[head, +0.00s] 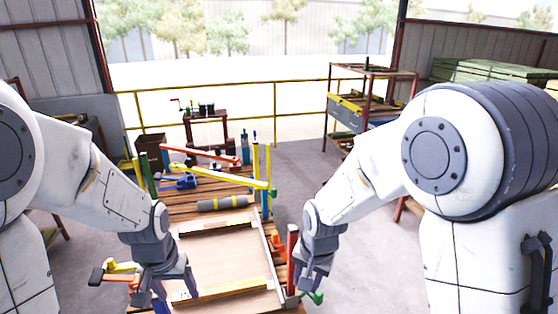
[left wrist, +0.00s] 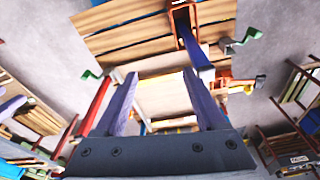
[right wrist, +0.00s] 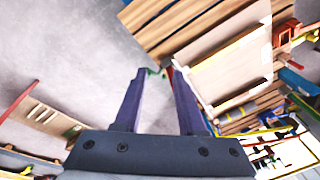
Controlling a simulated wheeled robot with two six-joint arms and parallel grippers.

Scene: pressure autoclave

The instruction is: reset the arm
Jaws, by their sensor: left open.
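My left gripper (head: 176,292) is at the near left of the wooden workbench, beside a clamp with an orange handle and yellow part (head: 115,272). In the left wrist view its two fingers (left wrist: 160,80) stand wide apart with nothing between them. My right gripper (head: 310,284) is over the bench's near right corner, close to a red clamp with a green handle (head: 292,250). In the right wrist view its fingers (right wrist: 155,75) are apart, less widely. The clamp shows beyond their tips, and I see nothing gripped.
A wooden frame on a board (head: 220,255) lies on the bench between my grippers. A grey roller with yellow bands (head: 222,203), a blue clamp (head: 180,182) and a long yellow clamp (head: 220,173) are behind it. A shelf rack (head: 345,108) stands at the back right.

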